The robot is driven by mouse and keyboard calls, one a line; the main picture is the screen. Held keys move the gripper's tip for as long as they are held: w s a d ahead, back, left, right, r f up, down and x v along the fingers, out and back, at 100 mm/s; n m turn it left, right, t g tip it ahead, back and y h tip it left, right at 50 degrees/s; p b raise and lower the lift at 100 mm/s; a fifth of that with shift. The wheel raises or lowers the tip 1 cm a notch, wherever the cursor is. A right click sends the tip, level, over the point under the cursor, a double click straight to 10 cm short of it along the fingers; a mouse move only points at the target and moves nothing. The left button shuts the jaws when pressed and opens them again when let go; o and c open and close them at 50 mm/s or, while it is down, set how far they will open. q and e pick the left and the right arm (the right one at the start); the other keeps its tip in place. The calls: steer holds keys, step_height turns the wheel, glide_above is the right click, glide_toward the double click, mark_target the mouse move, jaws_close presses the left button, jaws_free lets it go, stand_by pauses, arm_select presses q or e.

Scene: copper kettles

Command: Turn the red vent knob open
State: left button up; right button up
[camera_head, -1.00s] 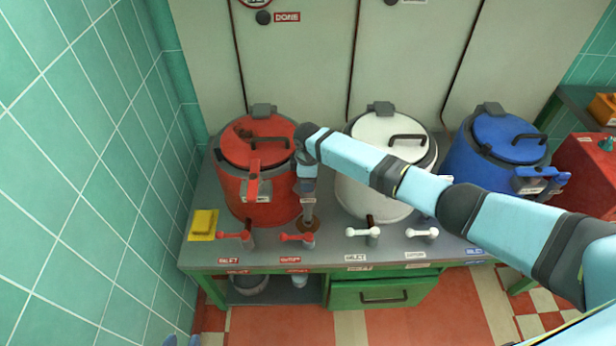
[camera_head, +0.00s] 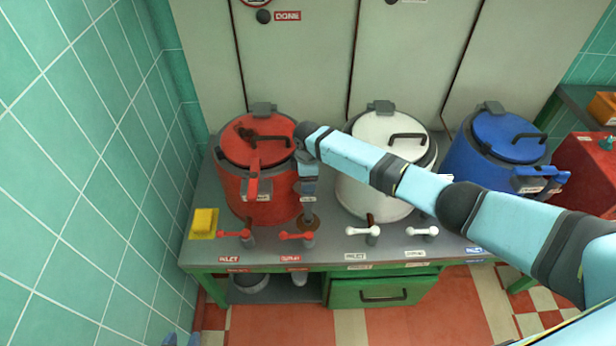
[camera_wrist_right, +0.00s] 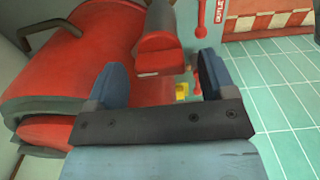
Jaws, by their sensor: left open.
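The red kettle (camera_head: 232,190) stands at the left of the counter. A red upright piece (camera_head: 254,178) sticks out at its front rim above a small label; I take it for the vent knob, but its label is unreadable. My right gripper (camera_head: 308,212) points down at the kettle's right side, its fingers unclear there. In the right wrist view my right gripper (camera_wrist_right: 160,78) has its two blue fingers apart, with a red block (camera_wrist_right: 158,42) ahead between them; contact cannot be told. My left gripper (camera_head: 181,341) shows only its tips at the bottom edge, open.
A white kettle (camera_head: 362,190) and a blue kettle (camera_head: 480,175) stand to the right. Red taps (camera_head: 292,236) and white taps (camera_head: 362,232) line the counter's front edge. A yellow block (camera_head: 203,223) lies at the left. A tiled wall (camera_head: 90,170) bounds the left side.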

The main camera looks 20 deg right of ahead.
step_height(320, 180, up, 14)
steer(key=shift+b, duration=0.3)
stand_by(0.3)
steer(key=shift+f, duration=0.2)
steer(key=s+a+f+m+t+y+p, duration=0.1)
steer(key=s+a+f+m+t+y, duration=0.2)
steer(key=s+f, duration=0.5)
steer(key=s+a+f+m+t+y+p, duration=0.1)
steer(key=s+a+f+m+t+y, duration=0.2)
steer(key=s+f, duration=0.45)
steer(key=s+d+r+m+t+h+p, duration=0.1)
steer(key=s+d+r+m+t, duration=0.1)
steer(key=s, duration=0.7)
steer(key=s+d+r+m+t+h+p, duration=0.1)
steer(key=s+d+r+m+t, duration=0.1)
steer(key=s, duration=0.8)
steer(key=shift+s+d+r+m+t+h, duration=0.25)
steer(key=shift+d+m+t+h, duration=0.2)
steer(key=shift+d+m, duration=0.65)
